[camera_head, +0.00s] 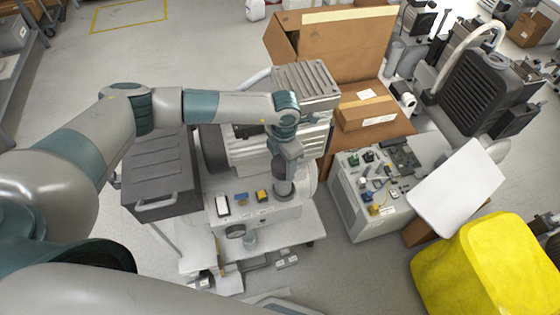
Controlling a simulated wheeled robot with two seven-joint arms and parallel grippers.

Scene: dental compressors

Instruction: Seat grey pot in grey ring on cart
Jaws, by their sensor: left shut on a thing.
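My left gripper (285,158) points down over the front right part of the white cart (250,213). It is shut on the grey pot (283,186), a small upright cylinder with a darker upper part. The grey ring (285,197) shows as a rim around the pot's lower end, on the cart's top. The pot stands at or in the ring; I cannot tell from this angle whether it is fully down. The gripper hides part of the pot's top. My right gripper is not in view.
A white device (222,206), a blue item (242,197) and a yellow item (262,196) lie left of the pot. A ribbed grey compressor (305,80) stands behind. A dark grey case (160,175) is at left, a yellow bin (480,265) at right.

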